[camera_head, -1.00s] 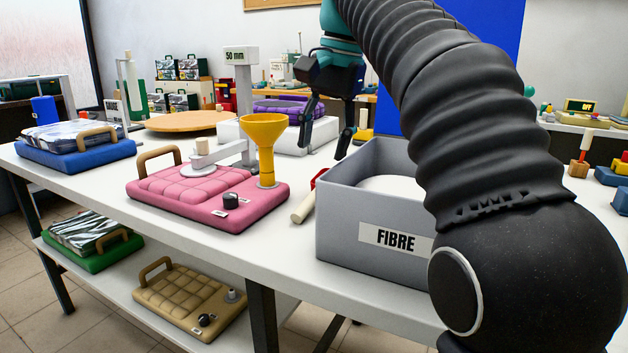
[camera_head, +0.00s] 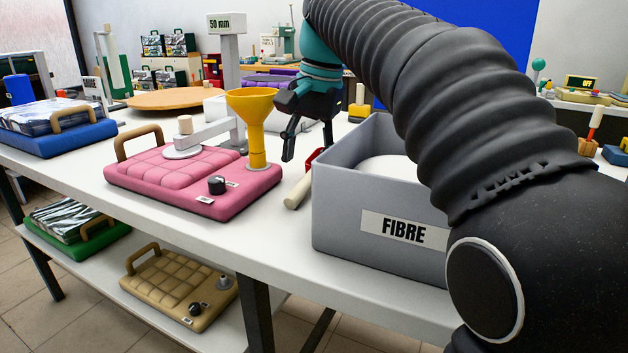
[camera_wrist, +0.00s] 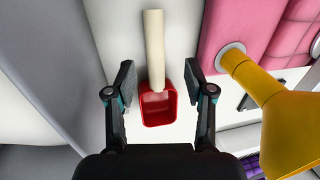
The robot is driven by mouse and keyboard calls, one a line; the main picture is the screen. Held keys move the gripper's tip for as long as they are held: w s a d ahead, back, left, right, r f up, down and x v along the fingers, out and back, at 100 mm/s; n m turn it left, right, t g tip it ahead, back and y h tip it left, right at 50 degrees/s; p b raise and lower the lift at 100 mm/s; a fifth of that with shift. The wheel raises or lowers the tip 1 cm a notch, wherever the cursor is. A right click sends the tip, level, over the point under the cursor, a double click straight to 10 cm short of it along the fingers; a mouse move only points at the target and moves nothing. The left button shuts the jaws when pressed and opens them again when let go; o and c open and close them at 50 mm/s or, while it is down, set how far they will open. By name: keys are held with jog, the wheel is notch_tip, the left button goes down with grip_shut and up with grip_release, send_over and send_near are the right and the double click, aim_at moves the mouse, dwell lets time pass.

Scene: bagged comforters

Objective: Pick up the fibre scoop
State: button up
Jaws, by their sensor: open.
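The fibre scoop has a cream handle and a red square cup. In the wrist view the scoop (camera_wrist: 158,106) lies on the white table with its cup between and below my fingers and its handle pointing up the picture. In the head view the scoop (camera_head: 298,192) lies between the pink comforter and the grey bin, its cup partly hidden by the bin. My gripper (camera_wrist: 158,80) is open and empty, with a finger on each side of the scoop. It hangs above the cup end in the head view (camera_head: 305,150).
The grey FIBRE bin (camera_head: 350,222) stands close right of the scoop. The pink quilted comforter (camera_head: 240,205) with a yellow funnel (camera_head: 252,108) is close left; the funnel also stands near my gripper in the wrist view (camera_wrist: 290,125). A white table (camera_head: 260,250) holds them.

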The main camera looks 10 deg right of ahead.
aim_at(303, 182)
jog(key=shift+a+f+b, duration=0.15)
jog(key=shift+f+b, duration=0.15)
jog(key=shift+f, duration=1.05)
jog(key=shift+a+f+b, duration=0.1)
jog(key=shift+f+b, duration=0.2)
jog(key=shift+f, duration=1.05)
grip_shut()
